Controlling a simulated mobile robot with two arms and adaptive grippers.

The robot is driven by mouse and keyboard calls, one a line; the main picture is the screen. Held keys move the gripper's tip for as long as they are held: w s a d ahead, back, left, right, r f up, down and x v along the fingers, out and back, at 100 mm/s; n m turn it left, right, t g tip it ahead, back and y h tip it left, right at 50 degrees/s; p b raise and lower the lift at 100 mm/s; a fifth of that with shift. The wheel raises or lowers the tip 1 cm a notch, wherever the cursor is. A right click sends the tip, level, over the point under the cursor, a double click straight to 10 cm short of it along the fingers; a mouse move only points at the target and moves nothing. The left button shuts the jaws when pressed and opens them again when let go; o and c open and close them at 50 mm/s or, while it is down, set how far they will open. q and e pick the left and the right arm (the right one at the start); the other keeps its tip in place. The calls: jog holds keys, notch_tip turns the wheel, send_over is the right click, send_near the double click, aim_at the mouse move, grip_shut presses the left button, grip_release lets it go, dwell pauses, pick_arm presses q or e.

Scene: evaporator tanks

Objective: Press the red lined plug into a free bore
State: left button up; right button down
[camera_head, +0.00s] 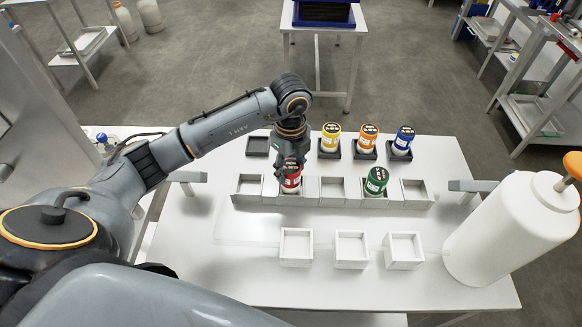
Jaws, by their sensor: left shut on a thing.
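My left gripper (291,161) is shut on the red lined plug (291,180), which has a white body and a dark top. The plug is upright at the second bore from the left in the grey row (312,202). I cannot tell how deep it sits, because the gripper and the row's front wall hide part of it. A green lined plug (376,178) stands in the fourth bore. The first bore (249,187), third bore (333,188) and fifth bore (414,189) are empty. My right gripper is not in view.
Behind the row, yellow (330,139), orange (367,139) and blue (403,140) plugs stand in dark holders, beside an empty holder (257,146). Three open white boxes (350,264) stand in front. The front left tabletop is clear.

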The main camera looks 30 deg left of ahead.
pick_arm(q)
jog(key=shift+f, duration=0.75)
jog(key=shift+d, duration=0.1)
jog(key=shift+f, duration=0.25)
jog(key=o, duration=1.3)
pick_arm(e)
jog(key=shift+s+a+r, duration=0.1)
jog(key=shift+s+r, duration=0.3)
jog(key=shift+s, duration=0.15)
